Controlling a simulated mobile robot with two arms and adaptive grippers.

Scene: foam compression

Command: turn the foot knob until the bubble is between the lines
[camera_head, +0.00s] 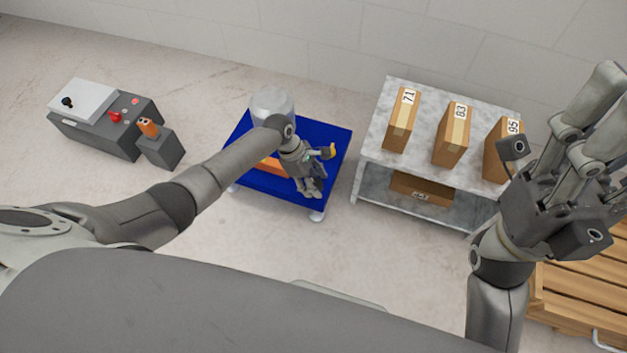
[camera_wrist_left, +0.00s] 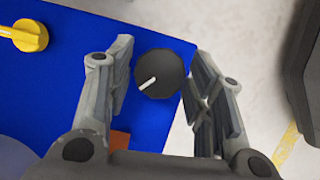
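The blue platform (camera_head: 334,160) stands on small white feet on the floor. In the left wrist view its blue top (camera_wrist_left: 75,95) has a dark round knob (camera_wrist_left: 160,74) with a white pointer line near its edge. My left gripper (camera_head: 314,190) is low over the platform's right part, pointing down. In the left wrist view its open fingers (camera_wrist_left: 160,88) stand on either side of the dark knob, with gaps visible. A yellow knob (camera_head: 328,152) is behind the gripper; it also shows in the wrist view (camera_wrist_left: 30,36). I cannot make out the bubble or its lines. My right gripper (camera_head: 600,125) is raised, fingers apart and empty.
A clear cylinder (camera_head: 270,103) and an orange part (camera_head: 270,166) are on the platform. A shelf (camera_head: 372,140) with numbered boxes stands to the right, a grey control box (camera_head: 95,135) to the left. A wooden pallet (camera_head: 580,290) is at lower right.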

